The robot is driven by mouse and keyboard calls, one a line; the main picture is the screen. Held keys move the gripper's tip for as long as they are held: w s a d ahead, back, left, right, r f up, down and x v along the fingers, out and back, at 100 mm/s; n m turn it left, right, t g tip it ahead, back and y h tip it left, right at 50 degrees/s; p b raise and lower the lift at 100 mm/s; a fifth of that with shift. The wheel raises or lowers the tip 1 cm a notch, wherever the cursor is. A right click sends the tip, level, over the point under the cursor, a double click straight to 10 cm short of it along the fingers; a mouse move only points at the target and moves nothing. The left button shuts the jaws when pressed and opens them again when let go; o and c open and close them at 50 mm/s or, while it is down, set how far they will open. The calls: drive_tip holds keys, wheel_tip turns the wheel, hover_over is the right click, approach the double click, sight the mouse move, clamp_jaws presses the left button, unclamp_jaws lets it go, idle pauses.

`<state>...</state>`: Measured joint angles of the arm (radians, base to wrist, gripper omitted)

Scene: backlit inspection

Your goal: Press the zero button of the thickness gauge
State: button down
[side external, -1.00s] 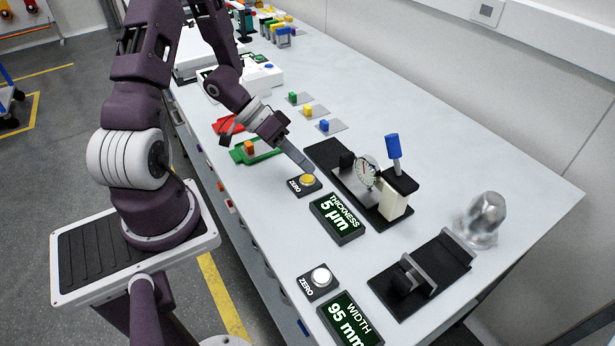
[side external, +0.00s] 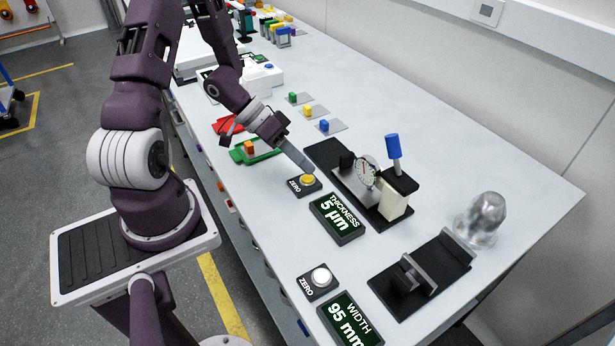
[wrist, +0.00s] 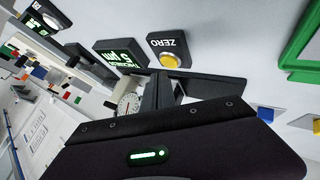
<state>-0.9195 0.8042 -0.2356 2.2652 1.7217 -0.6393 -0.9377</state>
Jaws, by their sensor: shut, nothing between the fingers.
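The thickness gauge's zero button (side external: 307,180) is a yellow cap on a dark box labelled ZERO. It also shows in the wrist view (wrist: 169,62), just beyond my fingertips. The thickness display (side external: 338,219) reads 5 µm. The thickness gauge (side external: 366,172) has a round dial, a blue-handled lever and a dark base. My gripper (side external: 311,171) is shut and empty, its tips right by the yellow cap in the side view. Whether they touch it cannot be told. The fingers also show in the wrist view (wrist: 160,78).
A second zero button (side external: 321,276), white-capped, and a width display (side external: 350,320) reading 95 mm stand nearer the camera. A black width fixture (side external: 420,275) and a metal dome-topped part (side external: 484,218) are at right. A green tray (side external: 255,151) lies behind my gripper.

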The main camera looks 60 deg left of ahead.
sight(303, 177)
drive_tip(key=shift+f, duration=0.35)
drive_tip(key=shift+f, duration=0.4)
idle(0.4)
idle(0.4)
drive_tip(key=shift+r, duration=0.8)
drive_tip(key=shift+r, duration=2.5)
